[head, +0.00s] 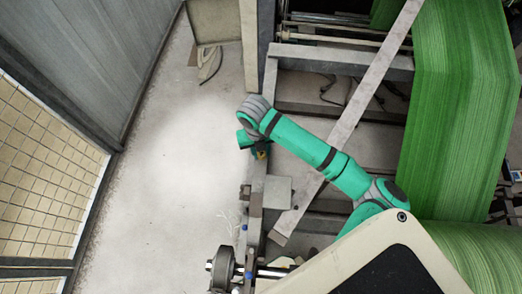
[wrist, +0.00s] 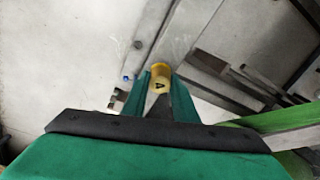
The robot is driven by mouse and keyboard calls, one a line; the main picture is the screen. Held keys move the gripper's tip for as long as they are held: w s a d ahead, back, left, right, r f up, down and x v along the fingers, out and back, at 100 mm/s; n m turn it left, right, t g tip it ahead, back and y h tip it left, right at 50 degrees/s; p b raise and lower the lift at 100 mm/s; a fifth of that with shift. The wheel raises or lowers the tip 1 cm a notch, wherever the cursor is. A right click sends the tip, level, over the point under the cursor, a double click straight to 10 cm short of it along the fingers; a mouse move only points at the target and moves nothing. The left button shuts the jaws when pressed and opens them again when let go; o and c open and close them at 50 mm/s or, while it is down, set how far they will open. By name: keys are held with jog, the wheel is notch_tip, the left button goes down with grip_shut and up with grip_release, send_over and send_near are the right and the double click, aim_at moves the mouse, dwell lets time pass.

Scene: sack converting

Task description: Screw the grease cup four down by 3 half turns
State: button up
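The grease cup (wrist: 161,76) is a small yellow cylinder with a dark mark like a 4 on its near face. It sits in the upper middle of the wrist view, between the two green fingers of my gripper (wrist: 160,86). The fingers appear closed on its sides, and its far end shows past their tips. In the head view my gripper (head: 257,149) is at the machine frame's left edge, with a bit of yellow, likely the cup (head: 262,154), showing at it. The cup's seat is hidden in both views.
The machine frame (head: 285,190) runs beside my gripper, with a long slanted bar (head: 350,117) across it. Green woven web (head: 455,120) hangs at right. A small blue-tipped fitting (wrist: 127,77) lies left of the cup. The pale floor (head: 185,160) at left is clear.

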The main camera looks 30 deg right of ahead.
dwell(0.3)
jog(key=m, duration=0.3)
jog(key=shift+d+m+y, duration=0.1)
jog(key=shift+m+y, duration=0.3)
jog(key=m, duration=0.3)
jog(key=shift+s+m+t, duration=0.1)
jog(key=shift+m+t, duration=0.2)
jog(key=shift+t, duration=0.1)
jog(key=m+t+y, duration=0.1)
jog(key=m, duration=0.7)
jog(key=shift+s+t, duration=0.15)
jog(key=shift+t, duration=0.25)
jog(key=m+t, duration=0.1)
jog(key=m, duration=0.3)
jog(key=shift+m, duration=0.3)
jog(key=m, duration=0.3)
jog(key=shift+s+m+t+h, duration=0.1)
jog(key=shift+m+t+h, duration=0.2)
jog(key=shift+h, duration=0.1)
jog(key=m, duration=0.3)
jog(key=shift+m+t+h, duration=0.3)
jog(key=shift+a+f+m+h, duration=0.15)
jog(key=shift+m+h, duration=0.35)
jog(key=shift+m, duration=1.5)
